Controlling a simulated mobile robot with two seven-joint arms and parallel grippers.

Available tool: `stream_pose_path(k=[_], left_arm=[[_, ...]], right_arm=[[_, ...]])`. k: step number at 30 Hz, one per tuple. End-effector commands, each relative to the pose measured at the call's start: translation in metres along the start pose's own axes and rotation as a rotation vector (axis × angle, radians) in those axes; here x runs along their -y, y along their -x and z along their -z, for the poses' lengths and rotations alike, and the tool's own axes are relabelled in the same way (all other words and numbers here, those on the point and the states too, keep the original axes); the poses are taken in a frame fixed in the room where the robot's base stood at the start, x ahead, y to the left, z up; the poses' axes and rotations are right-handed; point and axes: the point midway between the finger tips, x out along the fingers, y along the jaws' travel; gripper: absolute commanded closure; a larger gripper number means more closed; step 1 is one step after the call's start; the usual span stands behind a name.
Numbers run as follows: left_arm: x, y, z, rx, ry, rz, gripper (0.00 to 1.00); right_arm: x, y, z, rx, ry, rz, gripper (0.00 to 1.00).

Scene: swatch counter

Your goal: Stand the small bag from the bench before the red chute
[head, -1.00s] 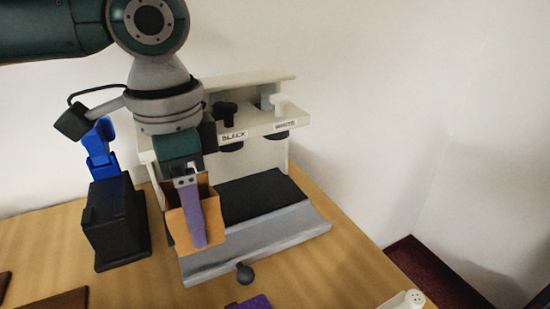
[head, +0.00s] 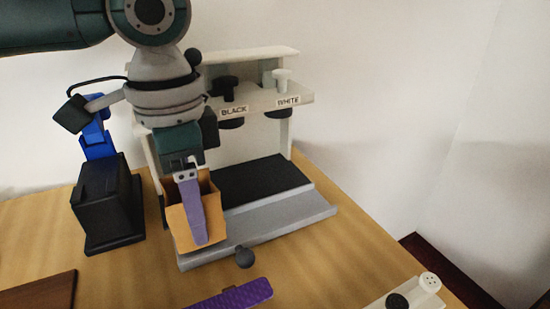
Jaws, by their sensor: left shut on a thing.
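The small bag (head: 178,228) is a tan-orange, open-topped paper bag. My left gripper (head: 201,232) is shut on it, with a purple finger down its near side. The bag hangs upright at the left front of a white stand (head: 295,97); I cannot tell whether its base touches anything. The stand carries labels BLACK (head: 234,112) and WHITE (head: 288,100), with a black knob (head: 222,86) and a white knob (head: 281,76) above dark spouts. No red chute shows. My right gripper is out of view.
A black box (head: 105,208) with a blue part (head: 97,142) stands left of the bag. A dark ball (head: 244,257) is before the stand's grey ledge (head: 285,221). A purple strip (head: 235,295), brown board (head: 40,293) and white shaker (head: 429,283) lie nearer. Bare wood lies between.

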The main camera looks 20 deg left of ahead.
Motion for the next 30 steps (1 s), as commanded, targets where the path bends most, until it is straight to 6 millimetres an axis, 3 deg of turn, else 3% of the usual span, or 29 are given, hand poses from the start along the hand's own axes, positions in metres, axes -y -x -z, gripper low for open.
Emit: stream_pose_path(k=[30], left_arm=[[-0.0002,-0.0073,0.0002,0.000,0.000,-0.001,0.90]], right_arm=[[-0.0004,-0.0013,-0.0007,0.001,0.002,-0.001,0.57]])
